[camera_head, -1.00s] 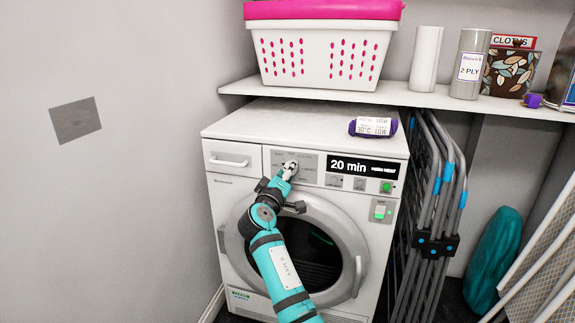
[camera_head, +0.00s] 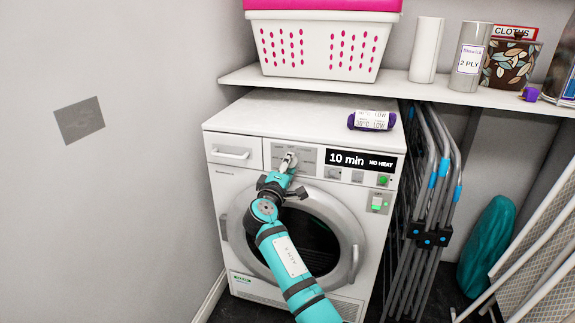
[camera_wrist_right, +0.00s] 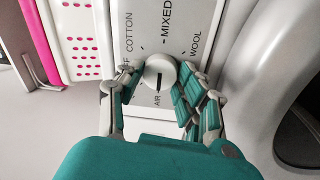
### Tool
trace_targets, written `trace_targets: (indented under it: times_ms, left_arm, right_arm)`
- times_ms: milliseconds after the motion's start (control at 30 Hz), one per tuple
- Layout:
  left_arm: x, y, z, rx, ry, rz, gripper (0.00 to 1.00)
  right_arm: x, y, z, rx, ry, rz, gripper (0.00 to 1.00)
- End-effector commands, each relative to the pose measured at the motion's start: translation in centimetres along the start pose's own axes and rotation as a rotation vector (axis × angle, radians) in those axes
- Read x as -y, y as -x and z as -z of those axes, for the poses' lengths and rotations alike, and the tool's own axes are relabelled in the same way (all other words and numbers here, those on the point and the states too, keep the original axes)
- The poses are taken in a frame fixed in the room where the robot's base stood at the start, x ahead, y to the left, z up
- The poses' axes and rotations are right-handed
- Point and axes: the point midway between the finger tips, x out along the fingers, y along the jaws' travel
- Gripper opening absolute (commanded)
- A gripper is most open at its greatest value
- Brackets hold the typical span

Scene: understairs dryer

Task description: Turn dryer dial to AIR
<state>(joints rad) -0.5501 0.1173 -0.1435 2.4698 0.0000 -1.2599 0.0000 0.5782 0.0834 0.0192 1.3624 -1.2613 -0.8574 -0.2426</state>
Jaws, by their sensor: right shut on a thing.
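The white dryer (camera_head: 232,190) stands against the wall, with its dial panel at the upper front. The round white dial (camera_wrist_right: 160,72) shows in the right wrist view, ringed by the words COTTON, MIXED, WOOL and AIR, with another word partly hidden. The dark mark on the dial points down toward AIR. My right gripper (camera_wrist_right: 156,92) has its fingers on either side of the dial, shut on it; it also shows in the head view (camera_head: 287,167). The dryer display (camera_head: 360,160) reads "10 min NO HEAT". My left gripper is not in view.
A purple labelled roll (camera_head: 372,120) lies on the dryer top. A pink and white basket (camera_head: 315,45) stands on the shelf (camera_head: 490,99) above. A folded drying rack (camera_head: 428,200) stands close on the dryer's right.

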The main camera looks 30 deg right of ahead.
Motion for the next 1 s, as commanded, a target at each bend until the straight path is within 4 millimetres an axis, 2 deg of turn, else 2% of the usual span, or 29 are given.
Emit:
trace_targets:
  times_ms: [267,300,433,767,867,1000]
  left_arm:
    - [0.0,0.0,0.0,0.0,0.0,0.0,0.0]
    - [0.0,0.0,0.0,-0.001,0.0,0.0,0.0]
    - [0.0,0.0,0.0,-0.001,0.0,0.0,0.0]
    - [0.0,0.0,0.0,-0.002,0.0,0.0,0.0]
    - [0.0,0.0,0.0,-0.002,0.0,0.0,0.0]
    - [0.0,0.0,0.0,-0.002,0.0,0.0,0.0]
  right_arm:
    - [-0.1,0.0,0.1,-0.002,-0.001,-0.002,0.04]
    - [-0.1,0.0,0.1,-0.002,-0.001,-0.002,0.42]
    - [-0.1,0.0,0.0,-0.001,-0.001,-0.002,0.59]
    - [0.0,0.3,0.1,-0.002,-0.001,-0.001,0.6]
    - [0.1,1.4,0.1,-0.004,-0.001,0.0,0.6]
    - [0.1,4.1,0.1,-0.004,-0.003,0.002,0.6]
